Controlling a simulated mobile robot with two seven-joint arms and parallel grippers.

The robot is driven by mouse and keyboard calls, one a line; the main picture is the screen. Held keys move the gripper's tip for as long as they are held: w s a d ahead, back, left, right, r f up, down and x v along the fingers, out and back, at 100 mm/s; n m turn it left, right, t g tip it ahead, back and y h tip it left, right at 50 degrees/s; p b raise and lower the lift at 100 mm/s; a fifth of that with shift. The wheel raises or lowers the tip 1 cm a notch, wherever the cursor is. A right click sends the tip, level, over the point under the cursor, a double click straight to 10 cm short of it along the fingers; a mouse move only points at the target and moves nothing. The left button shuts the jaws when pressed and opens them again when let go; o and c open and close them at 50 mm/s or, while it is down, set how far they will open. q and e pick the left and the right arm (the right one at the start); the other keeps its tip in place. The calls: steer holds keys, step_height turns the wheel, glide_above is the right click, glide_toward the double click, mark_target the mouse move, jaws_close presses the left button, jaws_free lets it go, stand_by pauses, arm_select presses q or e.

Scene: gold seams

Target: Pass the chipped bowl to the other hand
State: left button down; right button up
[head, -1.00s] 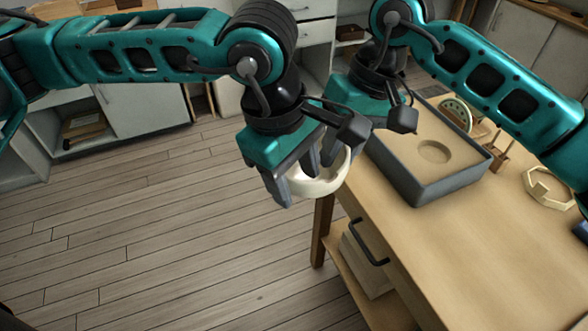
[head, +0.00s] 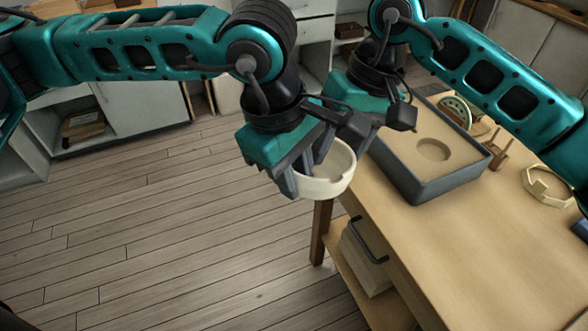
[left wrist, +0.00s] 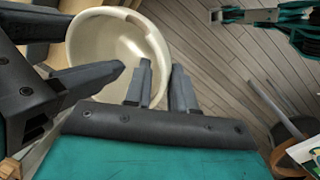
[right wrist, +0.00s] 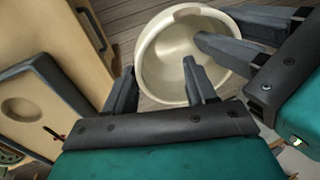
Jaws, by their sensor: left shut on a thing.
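The chipped bowl (head: 328,178) is cream-white and hangs above the floor just left of the table, opening upward. My left gripper (head: 296,182) is shut on its wall. In the left wrist view one finger is inside the bowl (left wrist: 95,42) and one outside. My right gripper (right wrist: 160,68) is open, with one finger inside the bowl (right wrist: 165,65) and the other outside, the wall between them. Its fingers look apart from the wall. A notch shows in the rim's top in the right wrist view.
The wooden table (head: 465,245) stands right of the bowl. On it are a grey-walled sand tray (head: 415,190) with a round hollow, a wooden stand (head: 497,150) and a pale octagonal frame (head: 548,187). The floor at left is clear.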

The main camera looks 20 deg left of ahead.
steer(key=v, duration=1.2)
steer(key=shift+s, duration=0.1)
